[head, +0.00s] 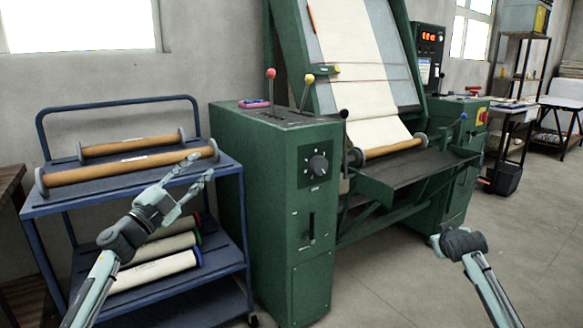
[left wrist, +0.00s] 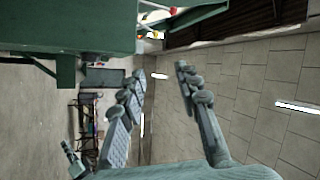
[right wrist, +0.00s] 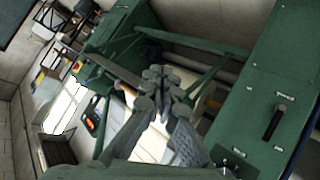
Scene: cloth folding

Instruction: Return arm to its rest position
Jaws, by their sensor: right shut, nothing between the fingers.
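My left gripper (head: 200,168) is in front of the blue cart in the head view, its two fingers pointing up and right. The left wrist view shows its fingers (left wrist: 161,72) spread apart with nothing between them. My right arm (head: 463,243) comes in at the lower right of the head view, in front of the green machine; its fingers are hidden there. In the right wrist view my right gripper (right wrist: 160,76) has its fingertips together and holds nothing. The green machine (head: 275,190) carries a cream cloth (head: 360,60) that runs down to a wooden roller (head: 395,150).
The blue cart (head: 232,225) at left holds wooden rollers (head: 130,165) on top and cream cloth rolls (head: 155,270) below. The machine's levers (head: 307,80) and dial (head: 318,165) stick out. Floor (head: 385,285) between the machine and my right arm is clear.

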